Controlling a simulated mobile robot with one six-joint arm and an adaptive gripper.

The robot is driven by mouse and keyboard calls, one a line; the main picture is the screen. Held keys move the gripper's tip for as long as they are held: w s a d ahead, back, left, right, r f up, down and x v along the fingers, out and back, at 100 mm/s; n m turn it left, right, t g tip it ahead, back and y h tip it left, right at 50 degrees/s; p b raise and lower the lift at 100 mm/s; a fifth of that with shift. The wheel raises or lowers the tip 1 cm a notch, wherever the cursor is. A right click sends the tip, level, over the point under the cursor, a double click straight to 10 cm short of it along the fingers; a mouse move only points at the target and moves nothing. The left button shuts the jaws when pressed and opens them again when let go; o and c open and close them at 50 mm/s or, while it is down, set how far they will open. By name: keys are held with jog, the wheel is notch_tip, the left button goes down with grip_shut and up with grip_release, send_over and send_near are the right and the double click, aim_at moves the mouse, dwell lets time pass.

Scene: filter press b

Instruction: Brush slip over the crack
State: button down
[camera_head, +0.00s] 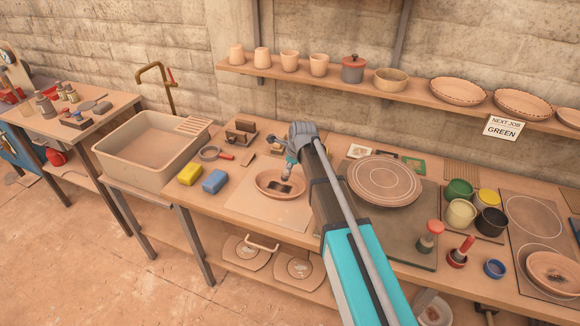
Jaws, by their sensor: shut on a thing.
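A shallow terracotta bowl (266,190) sits on a pale board (250,207) on the bench, left of my arm. A dark patch shows on the inside of the bowl; I cannot tell whether it is the crack, slip or a shadow. My gripper (289,170) is directly above the bowl's far right side, pointing down. It is shut on a small slender tool, apparently the brush (287,181), whose end is down in the bowl. I cannot tell whether its tip touches the clay. My arm hides the area right of the bowl.
A yellow sponge (190,174) and a blue sponge (214,182) lie left of the bowl, beside a sink (150,172). A large plate (384,181) stands right of my arm, with several glaze pots (461,213) beyond. A shelf (420,92) with pottery runs above.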

jog(key=shift+r+p, duration=0.35)
jog(key=shift+r, duration=0.3)
jog(key=shift+r, duration=0.1)
jog(key=shift+r+p, duration=1.4)
jog(key=shift+p, duration=0.1)
jog(key=shift+f, duration=0.2)
jog(key=shift+b+x, duration=0.8)
jog(key=shift+b, duration=0.15)
jog(key=shift+s, duration=0.15)
